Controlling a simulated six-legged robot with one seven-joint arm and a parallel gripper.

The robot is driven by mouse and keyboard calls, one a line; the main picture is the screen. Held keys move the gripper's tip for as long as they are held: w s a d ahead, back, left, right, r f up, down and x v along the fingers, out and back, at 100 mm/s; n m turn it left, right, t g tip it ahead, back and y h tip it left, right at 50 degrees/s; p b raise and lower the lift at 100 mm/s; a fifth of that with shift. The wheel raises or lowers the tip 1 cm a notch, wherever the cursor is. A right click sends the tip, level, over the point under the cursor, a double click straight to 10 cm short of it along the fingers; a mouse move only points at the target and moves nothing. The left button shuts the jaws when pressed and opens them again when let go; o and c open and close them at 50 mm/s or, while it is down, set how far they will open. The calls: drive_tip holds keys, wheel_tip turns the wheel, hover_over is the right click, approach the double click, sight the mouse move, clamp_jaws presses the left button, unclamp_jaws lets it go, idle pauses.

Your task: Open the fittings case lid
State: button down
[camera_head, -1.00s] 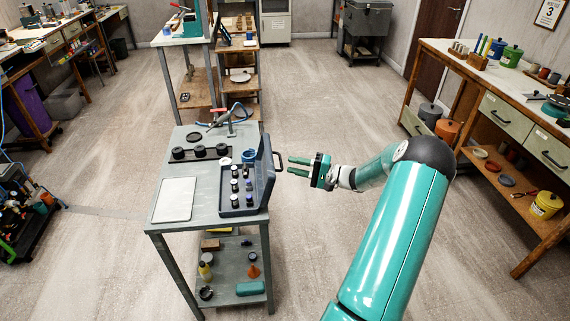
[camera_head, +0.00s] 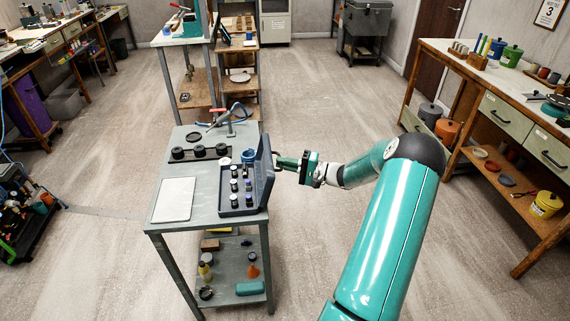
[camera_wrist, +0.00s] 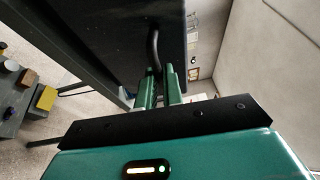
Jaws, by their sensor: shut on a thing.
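The fittings case (camera_head: 240,210) sits on the grey table, its tray holding several small dark and pale fittings. Its lid (camera_head: 264,175) stands up, roughly upright, along the tray's right side. My gripper (camera_head: 281,162) is at the lid's outer face, right of the table. In the wrist view the green fingers (camera_wrist: 160,88) are shut on the dark curved handle (camera_wrist: 155,50) of the lid. The lid's dark face (camera_wrist: 110,35) fills the top of that view. In the head view the handle is mostly hidden by the fingers.
The grey table (camera_head: 200,238) also bears a pale flat panel (camera_head: 174,199), a dark rack with round black parts (camera_head: 200,152) and a blue cup (camera_head: 249,156). Floor to the right of the table is clear up to the wooden bench (camera_head: 500,130).

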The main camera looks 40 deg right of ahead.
drive_tip(key=w+a+r+g+h, duration=0.1)
drive_tip(key=w+a+r+n+g+h, duration=0.1)
drive_tip(key=a, duration=0.1)
drive_tip(key=shift+r+g, duration=0.4)
drive_tip(key=c, duration=1.5)
unclamp_jaws()
drive_tip(key=shift+c, duration=0.2)
drive_tip(key=shift+d, duration=0.1)
drive_tip(key=v, duration=1.4)
drive_tip(key=shift+r, duration=0.1)
